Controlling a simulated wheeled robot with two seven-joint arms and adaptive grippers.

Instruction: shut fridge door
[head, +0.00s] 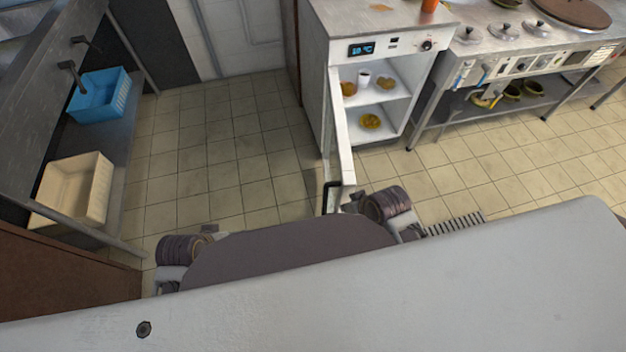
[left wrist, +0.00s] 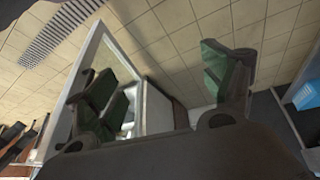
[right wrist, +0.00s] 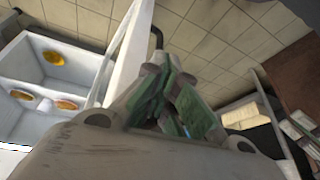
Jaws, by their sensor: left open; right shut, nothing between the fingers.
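The white fridge (head: 372,20) stands with its door (head: 341,135) swung wide open toward me, hinged on the fridge's left side. A dark handle (head: 329,196) is on the door's outer side near its free edge. My right gripper (head: 352,205) is shut and empty close to that free edge; I cannot tell if it touches. In the right wrist view the door (right wrist: 130,45) rises just beyond my shut fingers (right wrist: 172,88). My left gripper (head: 210,229) is open and empty, left of the door. The left wrist view shows the framed door (left wrist: 93,50) behind its spread fingers (left wrist: 165,80).
Food and a white cup (head: 364,80) stand on the fridge shelves. A blue crate (head: 102,95) and a cream crate (head: 75,188) are at the left. The tiled floor (head: 220,150) left of the door is clear.

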